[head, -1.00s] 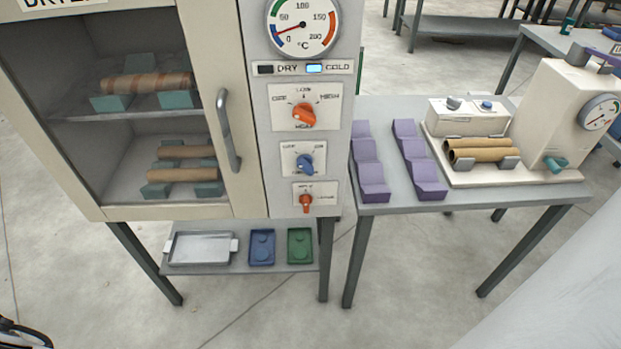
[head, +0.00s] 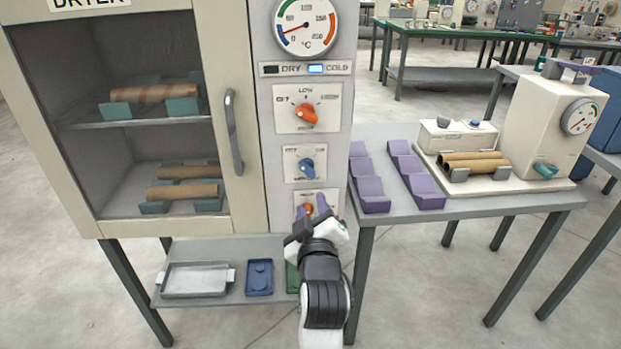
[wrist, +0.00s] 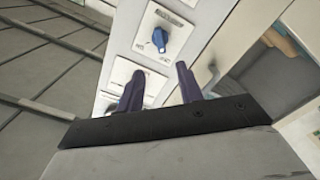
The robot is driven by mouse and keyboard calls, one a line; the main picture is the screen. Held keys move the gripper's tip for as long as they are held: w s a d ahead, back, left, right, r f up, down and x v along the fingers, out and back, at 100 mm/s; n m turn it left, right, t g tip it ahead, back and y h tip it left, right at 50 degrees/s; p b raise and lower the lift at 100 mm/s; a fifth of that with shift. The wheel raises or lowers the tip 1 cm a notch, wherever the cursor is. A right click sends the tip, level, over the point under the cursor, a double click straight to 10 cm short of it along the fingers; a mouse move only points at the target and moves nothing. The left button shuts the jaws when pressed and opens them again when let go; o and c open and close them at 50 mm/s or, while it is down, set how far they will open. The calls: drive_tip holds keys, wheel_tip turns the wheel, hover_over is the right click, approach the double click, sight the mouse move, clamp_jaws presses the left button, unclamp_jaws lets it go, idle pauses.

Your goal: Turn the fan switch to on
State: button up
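The dryer's control panel carries three knobs: a large orange one (head: 306,114) on top, a blue one (head: 307,166) in the middle and a small orange one (head: 309,209) at the bottom. Their labels are too blurred to tell which is the fan switch. My gripper (head: 312,207) is in front of the bottom knob, its two purple fingers apart and partly covering that plate. In the wrist view my gripper (wrist: 160,85) is open and empty. The blue knob (wrist: 159,39) shows beyond the fingers there; the bottom knob appears hidden behind the left finger.
The dryer door handle (head: 233,133) stands out left of the panel. A side table (head: 480,207) with purple holders (head: 372,190) and a cream machine (head: 545,120) stands close on the right. A metal tray (head: 195,279) is on the shelf below.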

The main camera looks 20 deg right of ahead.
sight(306, 171)
drive_tip(key=p+x, duration=0.3)
drive_tip(key=x, duration=1)
drive_tip(key=shift+a, duration=0.15)
drive_tip(key=shift+c, duration=0.2)
clamp_jaws()
